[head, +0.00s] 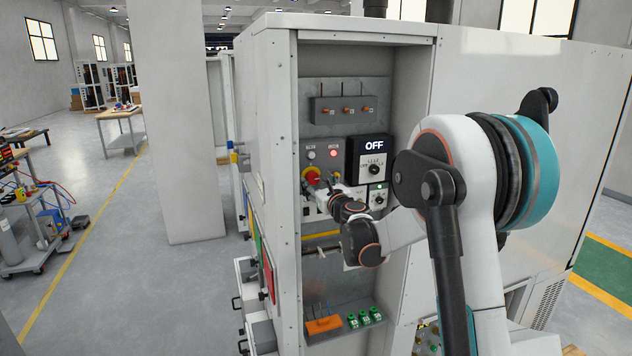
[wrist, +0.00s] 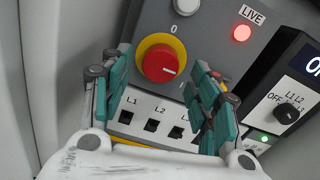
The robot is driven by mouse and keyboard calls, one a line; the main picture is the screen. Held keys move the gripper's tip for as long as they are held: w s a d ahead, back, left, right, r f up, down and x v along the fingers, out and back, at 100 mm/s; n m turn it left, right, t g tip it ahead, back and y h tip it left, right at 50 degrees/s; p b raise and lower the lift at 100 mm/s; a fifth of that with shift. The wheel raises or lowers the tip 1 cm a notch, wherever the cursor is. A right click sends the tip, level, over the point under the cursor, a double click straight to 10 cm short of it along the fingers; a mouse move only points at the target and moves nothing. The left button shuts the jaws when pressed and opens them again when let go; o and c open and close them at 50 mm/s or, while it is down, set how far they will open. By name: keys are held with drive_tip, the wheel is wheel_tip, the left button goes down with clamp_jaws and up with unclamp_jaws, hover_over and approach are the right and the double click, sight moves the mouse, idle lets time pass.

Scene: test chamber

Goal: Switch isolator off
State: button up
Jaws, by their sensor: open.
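The isolator is a red rotary knob (wrist: 160,63) on a yellow ring, on a grey panel inside the cabinet. It also shows in the head view (head: 311,175). A red lamp (wrist: 241,33) labelled LIVE is lit. My gripper (wrist: 161,72) is open, with one teal-padded finger left of the knob and the other right of it. The fingers appear apart from the knob; how deep they reach around it I cannot tell. In the head view, my gripper (head: 328,190) is close to the panel.
A black meter box (head: 374,146) reading OFF, with a selector knob (wrist: 288,113), is right of the isolator. Sockets labelled L1, L2, L3 (wrist: 154,125) lie below. Cabinet side walls (head: 286,120) bound the opening. An orange block (head: 323,325) and green parts sit on the lower shelf.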

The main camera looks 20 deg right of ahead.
drive_tip(key=shift+w, duration=0.75)
drive_tip(key=shift+c, duration=0.6)
drive_tip(key=c, duration=1)
drive_tip(key=shift+o, duration=0.2)
drive_tip(key=shift+n, duration=0.3)
drive_tip(key=n+b, duration=0.2)
drive_tip(key=n, duration=0.1)
drive_tip(key=shift+f+b, duration=0.1)
drive_tip(key=shift+b, duration=0.25)
drive_tip(key=n+b, duration=0.2)
drive_tip(key=n, duration=0.2)
drive_tip(key=shift+n, duration=0.4)
drive_tip(key=n+b, duration=0.1)
drive_tip(key=n, duration=0.3)
drive_tip(key=shift+n+b, duration=0.3)
drive_tip(key=shift+b, duration=0.05)
drive_tip(key=n+b, duration=0.1)
drive_tip(key=n, duration=0.3)
drive_tip(key=shift+n, duration=0.3)
